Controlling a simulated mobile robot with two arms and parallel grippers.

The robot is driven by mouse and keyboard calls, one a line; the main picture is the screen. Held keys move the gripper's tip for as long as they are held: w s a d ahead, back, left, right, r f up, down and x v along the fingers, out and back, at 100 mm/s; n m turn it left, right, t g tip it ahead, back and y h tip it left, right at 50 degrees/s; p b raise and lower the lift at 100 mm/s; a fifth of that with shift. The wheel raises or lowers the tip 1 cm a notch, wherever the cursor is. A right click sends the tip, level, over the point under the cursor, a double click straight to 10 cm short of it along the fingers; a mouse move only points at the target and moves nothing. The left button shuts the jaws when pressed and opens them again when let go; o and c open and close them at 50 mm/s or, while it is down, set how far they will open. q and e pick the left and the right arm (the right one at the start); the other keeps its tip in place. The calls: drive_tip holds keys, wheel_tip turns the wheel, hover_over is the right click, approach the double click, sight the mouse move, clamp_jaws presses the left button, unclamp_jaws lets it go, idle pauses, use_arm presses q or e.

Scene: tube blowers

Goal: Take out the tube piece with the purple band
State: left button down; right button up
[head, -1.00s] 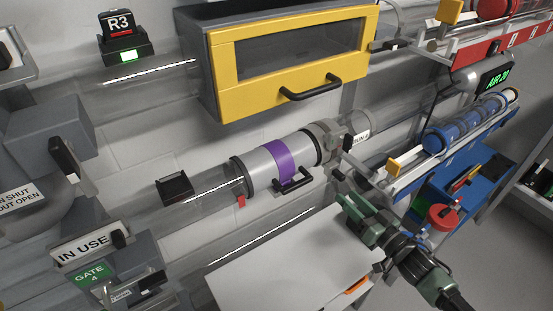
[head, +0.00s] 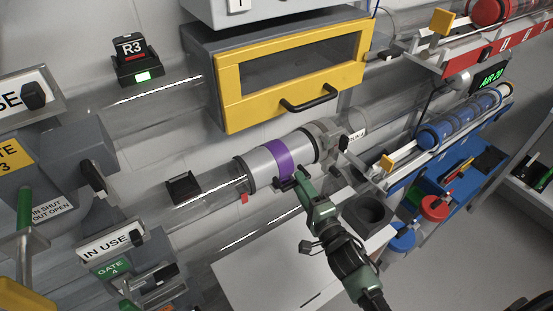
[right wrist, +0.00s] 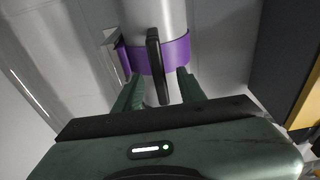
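The tube piece (head: 262,168) is a grey cylinder with a purple band (head: 278,157), seated in line with the clear tube. A black handle stands out from the band; in the right wrist view the handle (right wrist: 153,55) runs lengthwise in front of the purple band (right wrist: 176,55). My right gripper (head: 297,180) is at the handle. In the right wrist view its two green fingers (right wrist: 160,88) are apart, one on each side of the handle, with gaps visible. The fingertips partly hide the handle in the head view. My left gripper is not in view.
A yellow-framed box (head: 290,85) with a handle hangs just above the tube piece. A grey collar (head: 326,138) sits at its right end. Gate 4 (head: 112,268) is at left, a blue tube rack at right.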

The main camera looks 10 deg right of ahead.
drive_tip(key=shift+w+a, duration=0.2)
drive_tip(key=shift+w, duration=1.05)
clamp_jaws()
idle(0.4)
